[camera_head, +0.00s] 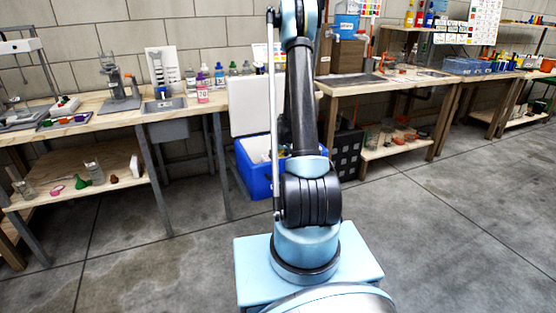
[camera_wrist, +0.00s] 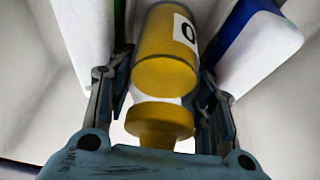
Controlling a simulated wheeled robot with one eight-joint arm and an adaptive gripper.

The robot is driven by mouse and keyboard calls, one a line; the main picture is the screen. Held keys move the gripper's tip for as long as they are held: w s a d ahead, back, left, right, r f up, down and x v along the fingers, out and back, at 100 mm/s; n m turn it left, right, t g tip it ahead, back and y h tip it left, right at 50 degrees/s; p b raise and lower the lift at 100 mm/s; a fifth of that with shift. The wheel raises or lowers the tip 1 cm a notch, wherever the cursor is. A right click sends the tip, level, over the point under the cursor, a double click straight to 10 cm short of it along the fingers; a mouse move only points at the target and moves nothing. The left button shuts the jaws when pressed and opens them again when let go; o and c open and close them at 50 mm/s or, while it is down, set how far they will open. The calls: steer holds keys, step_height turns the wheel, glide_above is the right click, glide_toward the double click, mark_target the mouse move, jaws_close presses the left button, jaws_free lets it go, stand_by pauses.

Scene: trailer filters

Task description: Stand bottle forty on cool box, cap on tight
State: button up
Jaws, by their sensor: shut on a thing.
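I cannot tell how tight the cap is. The blue cool box (camera_head: 262,182) stands on the floor in the head view, its white lid (camera_head: 250,105) raised. My arm hides the gripper and part of the box there.
Pale surfaces and a blue-and-white edge (camera_wrist: 235,35) lie close around the bottle in the wrist view. A wooden bench (camera_head: 130,115) with several bottles and a pink-labelled bottle (camera_head: 203,93) stands left. Another bench (camera_head: 390,85) stands right. Floor at right is open.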

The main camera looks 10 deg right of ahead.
steer(key=o, duration=1.1)
steer(key=shift+f, duration=0.1)
steer(key=v, duration=1.2)
steer(key=shift+a, duration=0.1)
steer(key=s+a+r+m+g, duration=0.1)
steer(key=s+a+r, duration=0.2)
steer(key=s+r, duration=0.5)
steer(key=s+a+r, duration=0.2)
steer(key=s+r, duration=0.3)
steer(key=s, duration=0.7)
steer(key=s+f, duration=0.1)
steer(key=s, duration=1)
steer(key=s+a+f+m+g+h, duration=0.1)
steer(key=s+f, duration=0.1)
steer(key=s, duration=1)
steer(key=shift+a, duration=0.3)
